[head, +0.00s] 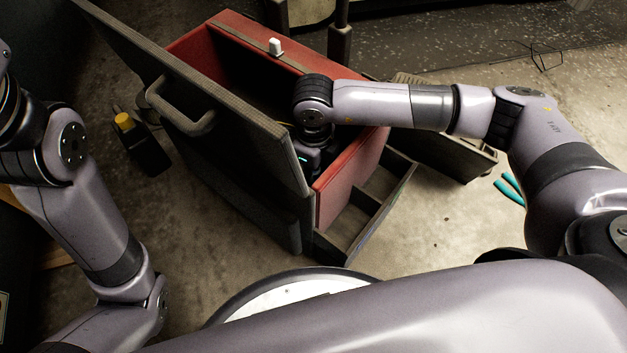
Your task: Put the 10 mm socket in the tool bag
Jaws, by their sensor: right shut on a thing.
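The tool bag (349,186) appears as a red, open box with dark panels in the middle of the head view. Its large dark lid or flap with a handle stands open on the left. My right gripper (309,166) points down inside the bag's opening, near its front right end. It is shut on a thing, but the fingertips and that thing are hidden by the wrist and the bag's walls. I cannot make out the 10 mm socket anywhere. My left arm shows at the left edge, but its gripper is out of view.
A small white piece (275,47) sits on the bag's far red rim. A dark tool with a yellow cap (140,140) lies on the floor to the left. Teal handles (509,189) lie to the right. An open dark tray (362,212) juts out at the bag's near right.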

